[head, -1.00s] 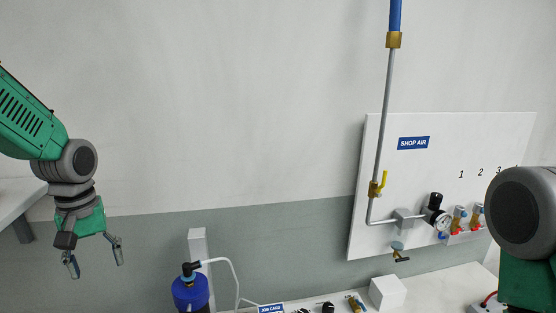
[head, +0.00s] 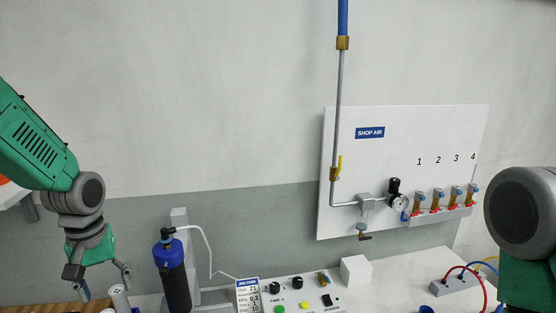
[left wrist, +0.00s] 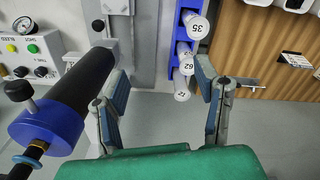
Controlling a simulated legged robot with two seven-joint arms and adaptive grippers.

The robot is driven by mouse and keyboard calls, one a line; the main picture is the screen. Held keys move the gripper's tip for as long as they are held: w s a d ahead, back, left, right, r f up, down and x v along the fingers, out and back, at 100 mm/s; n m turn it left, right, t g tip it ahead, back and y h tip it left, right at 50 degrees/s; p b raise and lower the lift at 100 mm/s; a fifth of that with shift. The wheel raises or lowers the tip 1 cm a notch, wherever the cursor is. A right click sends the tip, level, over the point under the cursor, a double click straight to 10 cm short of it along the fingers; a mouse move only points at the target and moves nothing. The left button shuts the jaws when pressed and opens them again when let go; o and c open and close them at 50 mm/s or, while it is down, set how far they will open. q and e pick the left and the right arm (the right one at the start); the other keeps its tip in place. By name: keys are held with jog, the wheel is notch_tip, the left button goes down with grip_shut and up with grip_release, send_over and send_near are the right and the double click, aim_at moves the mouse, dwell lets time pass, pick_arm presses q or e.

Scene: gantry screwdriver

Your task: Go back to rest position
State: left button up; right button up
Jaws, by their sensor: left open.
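My left gripper (head: 106,286) hangs at the lower left of the head view, fingers down, spread open and empty. In the left wrist view, its two fingers (left wrist: 160,85) stand apart with nothing between them. A black cylinder with a blue cap (head: 174,272) stands right of this gripper in the head view. It also shows close to the left finger in the left wrist view (left wrist: 78,90). My right arm shows at the right edge as a grey joint and green link; its gripper is out of view.
A control box (head: 290,296) and a white block (head: 355,270) are on the bench right of the cylinder. A white SHOP AIR panel (head: 350,180) is on the wall. Numbered white rolls (left wrist: 185,55) lie beyond the left fingers in a blue rack.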

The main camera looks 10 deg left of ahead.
pick_arm(q)
jog(key=s+d+f+m, duration=0.25)
jog(key=s+f, duration=0.35)
jog(key=f, duration=0.3)
jog(key=s+d+f+m, duration=0.1)
jog(key=s+d+f, duration=0.3)
jog(key=s+f, duration=0.3)
jog(key=s+d+f+m, duration=0.1)
jog(key=s+f, duration=0.3)
jog(key=s, duration=0.3)
jog(key=s+d+f+m, duration=0.2)
jog(key=s+f, duration=0.2)
jog(key=s, duration=0.3)
notch_tip(320, 180, down, 13)
jog(key=w+b, duration=0.2)
jog(key=b, duration=1.1)
jog(key=shift+d+m+t+b, duration=0.3)
jog(key=shift+d+m, duration=0.1)
jog(key=shift+m, duration=0.05)
jog(key=shift+r, duration=0.15)
